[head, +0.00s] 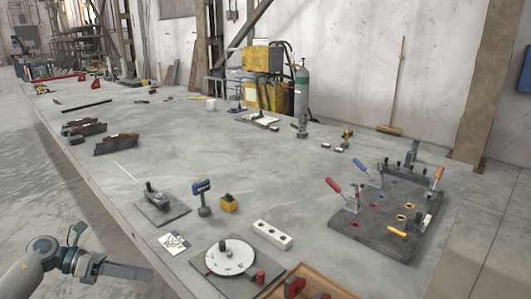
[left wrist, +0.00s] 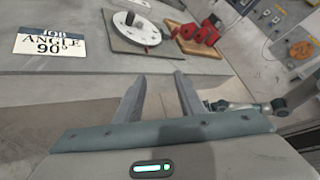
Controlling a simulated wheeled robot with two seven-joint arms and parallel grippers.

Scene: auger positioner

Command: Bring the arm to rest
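My left arm comes in at the lower left of the head view, with its gripper (head: 130,271) beside the table's near edge, apart from the things on the table. In the left wrist view the two fingers of this gripper (left wrist: 159,76) stand apart with nothing between them, over the table edge. A white round dial (head: 230,257) on a dark plate lies on the table; it also shows in the left wrist view (left wrist: 138,28). A grey jointed arm, apparently my right one, shows at the right there; its gripper's opening is unclear.
A job card (left wrist: 50,44) reading "ANGLE 90°" lies near the dial. A wooden tray (head: 318,282) with red parts is beside it. The table's middle is mostly clear.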

